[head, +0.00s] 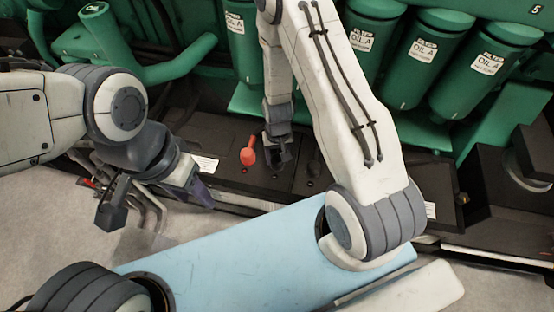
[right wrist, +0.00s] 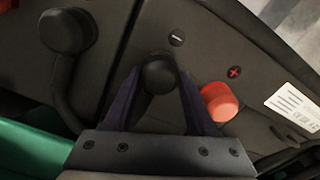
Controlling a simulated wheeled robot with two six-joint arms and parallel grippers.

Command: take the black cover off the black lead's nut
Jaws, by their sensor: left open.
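The black cover (right wrist: 159,76) is a rounded black cap below a minus mark in the right wrist view. My right gripper (right wrist: 159,72) has one finger on each side of the cap, very near it. I cannot tell whether the fingers press on it. In the head view my right gripper (head: 277,160) reaches down to the dark box top and hides the cap. My left gripper (head: 155,198) is open and empty, above the floor left of the box.
A red cover (head: 248,153) stands just left of my right gripper; in the right wrist view it (right wrist: 219,102) sits beside the right finger. Another black cap (right wrist: 67,32) with a thick black lead is at upper left there. Green cylinders (head: 425,60) stand behind.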

